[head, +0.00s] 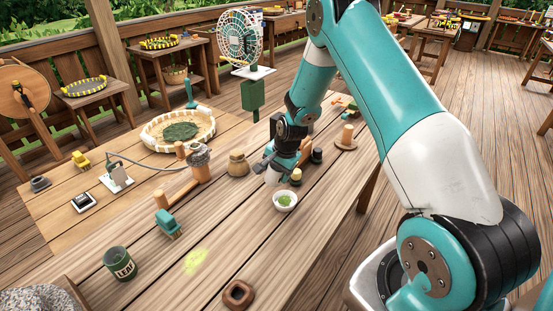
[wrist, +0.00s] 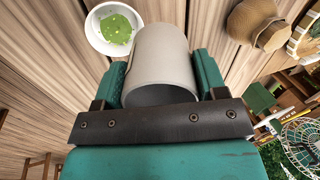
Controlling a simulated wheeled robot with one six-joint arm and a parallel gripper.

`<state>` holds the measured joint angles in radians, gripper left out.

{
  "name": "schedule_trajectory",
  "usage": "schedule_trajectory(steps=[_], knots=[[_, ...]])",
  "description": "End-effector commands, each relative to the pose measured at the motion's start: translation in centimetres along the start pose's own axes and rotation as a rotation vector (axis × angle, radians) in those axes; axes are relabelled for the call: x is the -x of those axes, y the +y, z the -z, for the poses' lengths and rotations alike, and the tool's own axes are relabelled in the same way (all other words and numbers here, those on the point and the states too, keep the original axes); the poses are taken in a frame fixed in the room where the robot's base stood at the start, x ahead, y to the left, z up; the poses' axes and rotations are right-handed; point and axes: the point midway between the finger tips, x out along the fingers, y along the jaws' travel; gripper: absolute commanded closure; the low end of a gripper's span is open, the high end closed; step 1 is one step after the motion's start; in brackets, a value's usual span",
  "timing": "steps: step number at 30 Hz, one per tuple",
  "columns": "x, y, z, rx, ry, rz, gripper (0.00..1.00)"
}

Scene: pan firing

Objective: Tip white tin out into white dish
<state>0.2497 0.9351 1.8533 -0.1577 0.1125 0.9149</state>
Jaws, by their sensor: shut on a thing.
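My gripper (wrist: 161,78) is shut on the white tin (wrist: 160,50), with one teal finger on each side of it. The tin is a plain pale cylinder; I cannot tell its exact tilt, and its contents are not visible. The white dish (head: 285,203) stands on the table just below and to the right of the tin (head: 272,177) in the head view. A green heap lies in the dish. The dish also shows in the wrist view (wrist: 96,45), at upper left beside the tin's far end, with green bits inside.
A tan pot (head: 238,164) stands left of my gripper. Dark-topped wooden pieces (head: 295,177) stand close behind the dish. A pale green patch (head: 195,261) lies on the table, near a green tin (head: 120,263). A large basket (head: 178,130) of leaves sits further back.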

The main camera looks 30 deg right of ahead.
Motion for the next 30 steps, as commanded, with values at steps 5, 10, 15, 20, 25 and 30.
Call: schedule_trajectory(steps=[5, 10, 15, 20, 25, 30], knots=[[-0.2, 0.4, -0.1, 0.004, -0.023, -0.242, 0.63], [2.0, 0.0, 0.0, 0.000, -0.027, -0.286, 0.63], [3.6, -0.5, 0.0, 0.001, -0.028, -0.284, 0.63], [4.3, -0.7, 0.1, 0.001, -0.028, -0.284, 0.63], [4.5, -0.7, 0.1, 0.001, -0.029, -0.284, 0.63], [4.4, -0.7, 0.1, 0.001, -0.029, -0.284, 0.63]])
